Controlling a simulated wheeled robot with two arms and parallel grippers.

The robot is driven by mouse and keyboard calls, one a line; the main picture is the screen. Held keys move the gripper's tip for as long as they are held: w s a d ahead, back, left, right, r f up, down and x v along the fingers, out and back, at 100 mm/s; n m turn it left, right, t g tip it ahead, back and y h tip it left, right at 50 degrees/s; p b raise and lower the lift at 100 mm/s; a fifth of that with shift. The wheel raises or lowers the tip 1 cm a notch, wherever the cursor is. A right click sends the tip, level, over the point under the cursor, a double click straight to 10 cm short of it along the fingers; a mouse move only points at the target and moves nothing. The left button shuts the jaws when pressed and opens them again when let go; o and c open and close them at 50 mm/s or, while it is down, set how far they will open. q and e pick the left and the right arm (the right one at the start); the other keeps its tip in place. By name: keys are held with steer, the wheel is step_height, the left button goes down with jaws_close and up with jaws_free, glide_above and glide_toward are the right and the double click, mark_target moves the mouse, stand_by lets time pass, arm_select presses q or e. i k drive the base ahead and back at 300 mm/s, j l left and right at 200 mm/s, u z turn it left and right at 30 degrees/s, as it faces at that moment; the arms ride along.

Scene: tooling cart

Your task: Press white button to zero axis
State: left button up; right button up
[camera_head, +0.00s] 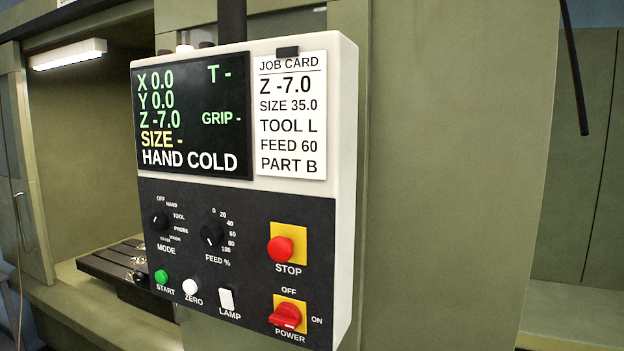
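The white round ZERO button (190,287) sits low on the dark front panel of the control box (345,170), between the green START button (161,277) and the white LAMP switch (226,299). Nothing touches it or covers it. The screen (192,116) reads X 0.0, Y 0.0, Z -7.0, with dashes after T, GRIP and SIZE, and HAND COLD below. Neither of my grippers is in view.
A red STOP button (281,250) and a red POWER knob (286,315) are at the panel's right. MODE (159,221) and FEED (212,236) knobs sit above the buttons. A job card (291,115) reads Z -7.0. The green machine opening (85,150) is behind, left.

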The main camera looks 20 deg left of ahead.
mark_target(190, 287)
steer(key=u, duration=1.4)
